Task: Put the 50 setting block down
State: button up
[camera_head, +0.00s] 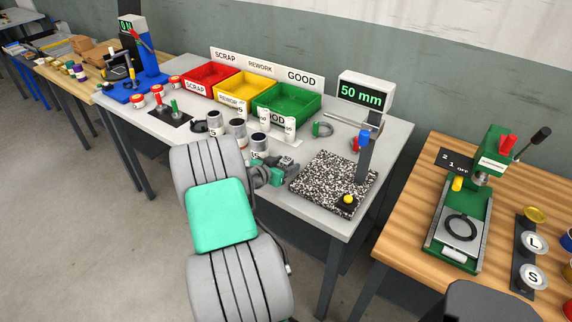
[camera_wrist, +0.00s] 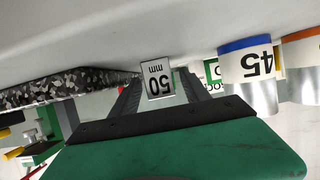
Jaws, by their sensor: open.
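The 50 setting block (camera_wrist: 157,78), a small pale block marked "50 mm", shows upside down in the wrist view, between my gripper's fingers. Its base appears to meet the grey table top, but exact contact is hard to tell. My gripper (camera_wrist: 158,98) is open around it, with a finger on each side. In the head view my gripper (camera_head: 284,168) is low over the table, just left of the speckled plate (camera_head: 318,198). I cannot make out the block in that view; my arm and gripper crowd that spot.
A gauge display (camera_head: 361,94) reading 50 mm stands behind the plate. A can marked 45 (camera_wrist: 245,65) stands close beside the gripper, with another can (camera_wrist: 302,65) beyond. Red, yellow and green bins line the table's back. A green press (camera_head: 462,215) stands on the right bench.

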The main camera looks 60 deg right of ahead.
jog(key=b+v, duration=0.1)
jog(key=v, duration=1)
jog(key=shift+w+a, duration=0.1)
jog(key=shift+a, duration=0.2)
jog(key=shift+w+a+r, duration=0.1)
jog(key=shift+w+a, duration=0.05)
jog(key=shift+w, duration=0.05)
jog(key=w+a+r+n+t+y, duration=0.1)
jog(key=w+a+n+t+y, duration=0.35)
jog(key=a, duration=0.85)
jog(key=w+a+r+n+t+y, duration=0.1)
jog(key=w+a+n+y, duration=0.45)
jog(key=a, duration=0.85)
jog(key=s+a+r+n+y, duration=0.1)
jog(key=s+a+n, duration=0.1)
jog(key=a+n, duration=0.3)
jog(key=s+a+r+n+y, duration=0.2)
jog(key=a+n, duration=0.3)
jog(key=a, duration=0.7)
jog(key=shift+s+a, duration=0.3)
jog(key=shift+s, duration=0.45)
jog(key=shift+d, duration=0.1)
